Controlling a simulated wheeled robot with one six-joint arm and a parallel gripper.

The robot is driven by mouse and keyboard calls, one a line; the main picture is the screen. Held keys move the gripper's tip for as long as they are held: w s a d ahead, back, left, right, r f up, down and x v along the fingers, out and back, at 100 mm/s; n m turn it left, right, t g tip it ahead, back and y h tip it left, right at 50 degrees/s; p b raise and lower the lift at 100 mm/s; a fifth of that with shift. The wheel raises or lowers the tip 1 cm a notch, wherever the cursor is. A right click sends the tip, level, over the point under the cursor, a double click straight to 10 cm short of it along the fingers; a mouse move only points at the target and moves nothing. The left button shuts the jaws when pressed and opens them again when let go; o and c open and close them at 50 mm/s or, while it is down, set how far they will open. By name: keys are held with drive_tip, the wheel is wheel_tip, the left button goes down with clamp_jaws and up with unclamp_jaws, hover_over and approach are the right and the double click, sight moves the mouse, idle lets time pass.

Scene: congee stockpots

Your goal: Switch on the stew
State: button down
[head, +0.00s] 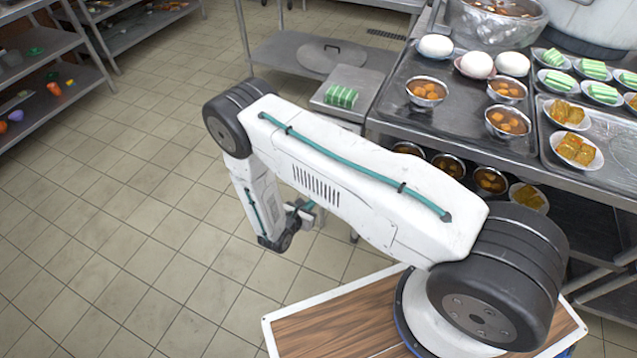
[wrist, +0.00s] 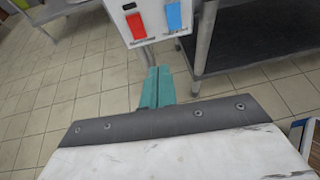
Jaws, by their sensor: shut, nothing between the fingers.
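In the wrist view, a white panel (wrist: 155,12) on a post shows a red switch (wrist: 137,26) at left and a blue switch (wrist: 173,17) at right. Small labels sit below both, too blurred to read. A dark window shows above the red switch. My gripper (wrist: 158,72) has its teal fingers together, empty, below the panel in the picture and apparently apart from both switches. In the head view my gripper (head: 304,208) hangs beyond my arm, and I cannot make out the switches. A large steel pot (head: 492,22) of brown food with lumps stands at the top right.
A steel counter (head: 375,122) at right carries trays with bowls, white buns and plated sweets. A side table (head: 318,98) holds green-striped pieces. A table leg (wrist: 204,45) stands right of the panel. Shelves (head: 38,42) stand far left. The tiled floor at left is clear.

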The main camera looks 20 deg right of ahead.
drive_tip(key=shift+w+a+r+n+t+y, duration=0.1)
drive_tip(key=shift+w+a+n+t+y, duration=0.35)
drive_tip(key=shift+w+a, duration=0.5)
drive_tip(key=shift+d, duration=0.1)
drive_tip(key=r+x, duration=0.1)
drive_tip(key=x, duration=1.3)
drive_tip(key=shift+w, duration=0.2)
